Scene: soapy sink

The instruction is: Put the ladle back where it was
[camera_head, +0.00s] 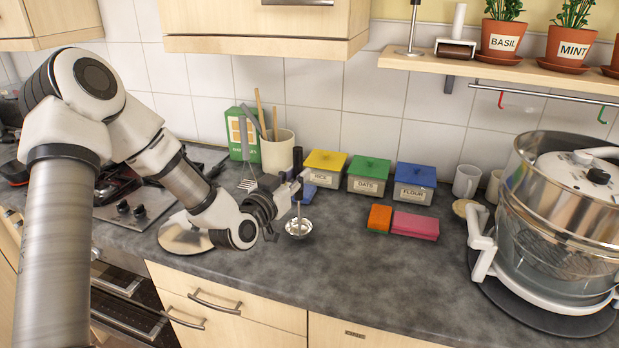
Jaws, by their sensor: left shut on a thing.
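The ladle (298,228) is upright in the middle of the counter, with its dark handle top up and its shiny steel bowl down. My left gripper (293,189) is shut on the ladle's handle, above the bowl. The bowl is at or just above the counter; I cannot tell whether it touches. My right gripper is not in view.
A utensil crock (279,153) and a green box (236,136) stand behind the gripper. Yellow, green and blue lidded boxes (414,182), sponges (415,225) and a large steamer pot (560,225) are to the right. A hook rail (545,95) hangs below the shelf (480,68). The front middle counter is clear.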

